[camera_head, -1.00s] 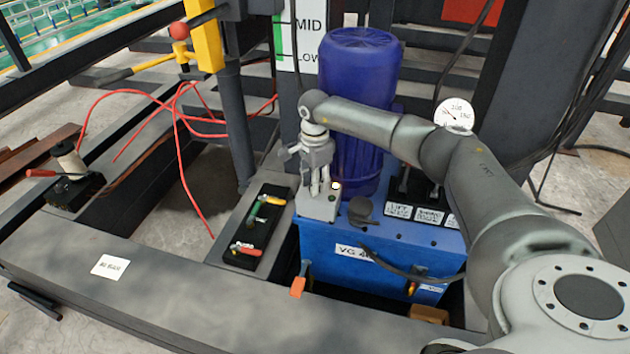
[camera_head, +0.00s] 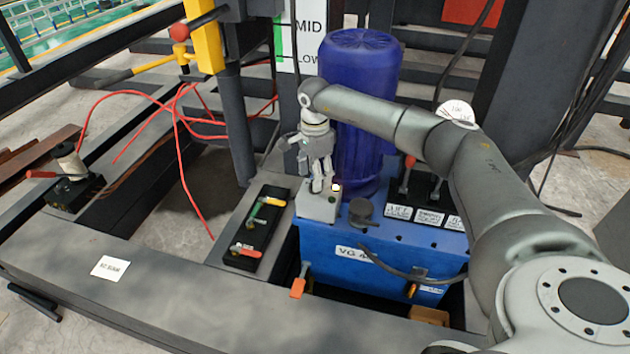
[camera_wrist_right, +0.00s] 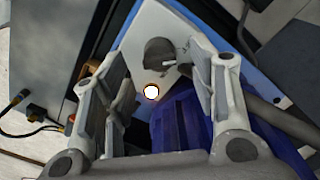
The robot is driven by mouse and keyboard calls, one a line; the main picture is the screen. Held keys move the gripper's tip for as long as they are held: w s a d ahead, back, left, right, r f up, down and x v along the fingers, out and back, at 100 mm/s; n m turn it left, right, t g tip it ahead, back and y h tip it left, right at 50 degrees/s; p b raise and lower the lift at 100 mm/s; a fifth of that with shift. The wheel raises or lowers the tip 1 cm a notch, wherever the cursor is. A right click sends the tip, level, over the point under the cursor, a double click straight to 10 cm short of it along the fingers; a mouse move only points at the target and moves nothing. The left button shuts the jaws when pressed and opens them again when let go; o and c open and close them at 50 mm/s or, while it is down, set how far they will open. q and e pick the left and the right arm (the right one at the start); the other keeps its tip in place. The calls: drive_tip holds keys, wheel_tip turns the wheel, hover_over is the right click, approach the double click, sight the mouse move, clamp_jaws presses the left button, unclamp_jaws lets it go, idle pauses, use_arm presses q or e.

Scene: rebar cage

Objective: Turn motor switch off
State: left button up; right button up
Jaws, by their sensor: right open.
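The motor switch box (camera_head: 318,206) is a small pale box on the blue power unit, with a lit lamp (camera_head: 336,187) on top. In the right wrist view, a dark grey knob (camera_wrist_right: 160,52) shows on the box's pale face, and the lamp (camera_wrist_right: 151,92) glows beside it. My right gripper (camera_head: 321,188) points down just over the box and hides the knob in the head view. In the wrist view its fingers (camera_wrist_right: 165,80) are apart, with the knob between them toward their tips; I cannot tell whether they touch it. My left gripper is not in view.
A blue motor cylinder (camera_head: 358,110) stands close behind the gripper. A dark round cap (camera_head: 361,212) and levers (camera_head: 408,172) are to the right. A black panel with coloured handles (camera_head: 257,228) lies to the left. A black hose (camera_head: 400,272) crosses the unit's front.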

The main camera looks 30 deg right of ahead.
wheel_tip(320, 180, up, 9)
drive_tip(key=shift+f, duration=0.1)
idle(0.7)
